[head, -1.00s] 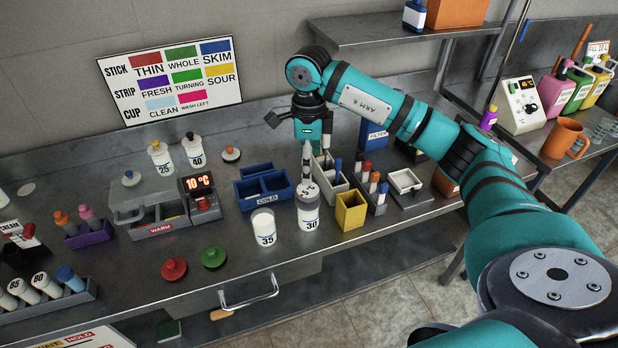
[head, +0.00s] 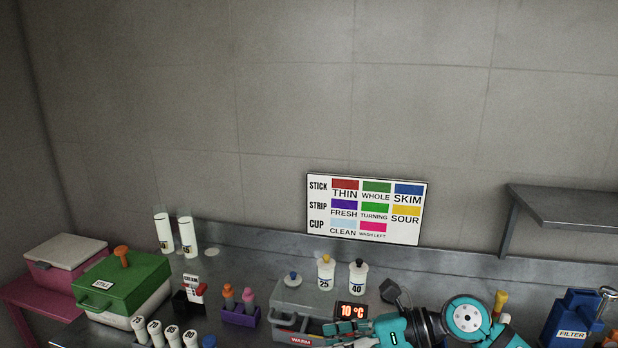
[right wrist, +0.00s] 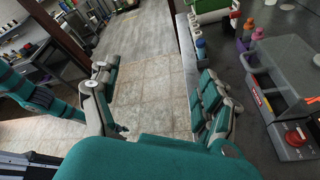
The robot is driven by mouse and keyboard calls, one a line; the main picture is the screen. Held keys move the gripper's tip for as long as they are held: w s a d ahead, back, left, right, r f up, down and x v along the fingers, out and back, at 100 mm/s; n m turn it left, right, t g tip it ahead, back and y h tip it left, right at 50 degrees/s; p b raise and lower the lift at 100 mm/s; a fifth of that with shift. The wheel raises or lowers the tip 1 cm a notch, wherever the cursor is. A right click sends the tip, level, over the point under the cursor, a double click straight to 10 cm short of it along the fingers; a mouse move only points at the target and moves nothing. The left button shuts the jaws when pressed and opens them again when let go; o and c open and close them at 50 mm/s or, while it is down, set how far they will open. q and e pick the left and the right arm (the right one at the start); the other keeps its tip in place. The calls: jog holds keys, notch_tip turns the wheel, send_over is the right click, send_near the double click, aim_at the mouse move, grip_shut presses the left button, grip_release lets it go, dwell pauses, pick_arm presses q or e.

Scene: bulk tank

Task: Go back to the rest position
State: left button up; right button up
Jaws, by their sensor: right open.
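My right gripper (head: 366,310) shows at the bottom of the head view, in front of the grey WARM box (head: 300,297) and its 10 °C display. In the right wrist view, the two fingers of the right gripper (right wrist: 157,80) are spread wide apart with nothing between them. Floor tiles show through the gap. A teal arm link, probably my left arm, crosses the left edge of that view. My left gripper is in neither view.
The bench edge (right wrist: 207,95) runs along the right of the wrist view, beside the right finger. A purple rack (head: 240,316), bottles 25 (head: 326,272) and 40 (head: 358,277), a green box (head: 122,283) and a blue FILTER box (head: 572,320) stand on the bench. A shelf (head: 565,207) juts out at right.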

notch_tip(320, 180, up, 8)
jog(key=a+m+t+y, duration=0.2)
jog(key=m+t+y, duration=0.4)
jog(key=m, duration=0.1)
jog(key=w+d+m+t+h, duration=0.3)
jog(key=d+m+t+h, duration=0.4)
jog(key=m+t, duration=0.6)
jog(key=s+d+f+m+g+h, duration=0.1)
jog(key=d+f+m+g+h, duration=0.1)
jog(key=d+f+m+h, duration=0.55)
jog(key=s+d+f+m+g+h, duration=0.1)
jog(key=d+f+m+g+h, duration=0.2)
jog(key=f+m+h, duration=0.5)
jog(key=s+d+f+m+g+y, duration=0.1)
jog(key=s+f+m+g, duration=0.3)
jog(key=s+f+g, duration=0.55)
jog(key=s+f+m+g+y, duration=0.2)
jog(key=s+f+m+g, duration=0.3)
jog(key=s, duration=0.9)
notch_tip(320, 180, down, 26)
jog(key=s+n+t, duration=0.1)
jog(key=s+d+f+g+b, duration=0.1)
jog(key=s+d+f, duration=0.2)
jog(key=s+f, duration=1.4)
notch_tip(320, 180, down, 2)
jog(key=shift+s+f, duration=0.2)
jog(key=shift+s, duration=0.1)
